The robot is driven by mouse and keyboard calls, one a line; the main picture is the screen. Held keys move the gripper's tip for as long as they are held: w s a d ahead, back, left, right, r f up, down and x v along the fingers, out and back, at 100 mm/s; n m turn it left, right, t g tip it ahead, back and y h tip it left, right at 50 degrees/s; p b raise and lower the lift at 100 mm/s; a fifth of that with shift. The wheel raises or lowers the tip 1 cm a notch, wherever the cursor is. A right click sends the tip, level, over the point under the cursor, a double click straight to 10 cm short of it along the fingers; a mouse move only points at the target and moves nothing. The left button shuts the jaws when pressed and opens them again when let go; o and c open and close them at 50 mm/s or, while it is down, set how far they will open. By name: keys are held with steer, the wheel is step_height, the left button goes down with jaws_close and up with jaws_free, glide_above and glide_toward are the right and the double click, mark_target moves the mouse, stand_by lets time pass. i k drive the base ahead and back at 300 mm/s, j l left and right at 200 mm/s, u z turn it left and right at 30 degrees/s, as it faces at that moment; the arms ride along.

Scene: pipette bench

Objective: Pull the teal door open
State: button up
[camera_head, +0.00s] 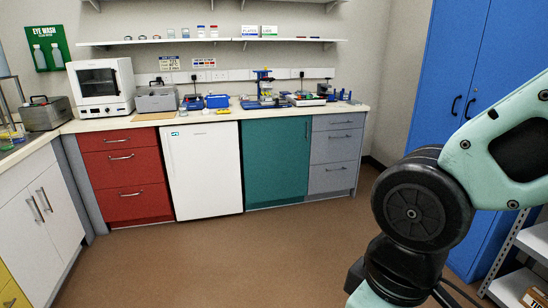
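The teal door (272,163) is a flat cabinet front under the worktop, between a white fridge-like unit and grey drawers. It looks shut. A thin vertical handle (306,130) seems to run near its upper right edge. My arm fills the right foreground, well apart from the door and nearer the camera. My gripper is outside the picture, so its state does not show. Nothing blocks the view of the teal door.
The white unit (205,168) and red drawers (125,172) are left of the door; grey drawers (335,150) are right. A blue cabinet (438,85) and a shelf rack (530,240) stand right. The brown floor (210,265) before the door is clear.

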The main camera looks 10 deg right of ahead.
mark_target(276, 150)
steer(key=i+l, duration=0.1)
steer(key=i, duration=0.5)
steer(key=i+l, duration=0.1)
steer(key=i, duration=0.5)
steer(key=i+l+u, duration=0.1)
steer(key=i, duration=0.45)
steer(key=i+l, duration=0.1)
steer(key=i, duration=0.5)
steer(key=i+l, duration=0.15)
steer(key=i, duration=0.45)
steer(key=i+l+u, duration=0.1)
steer(key=i, duration=0.45)
steer(key=i+l, duration=0.25)
steer(key=i, duration=0.35)
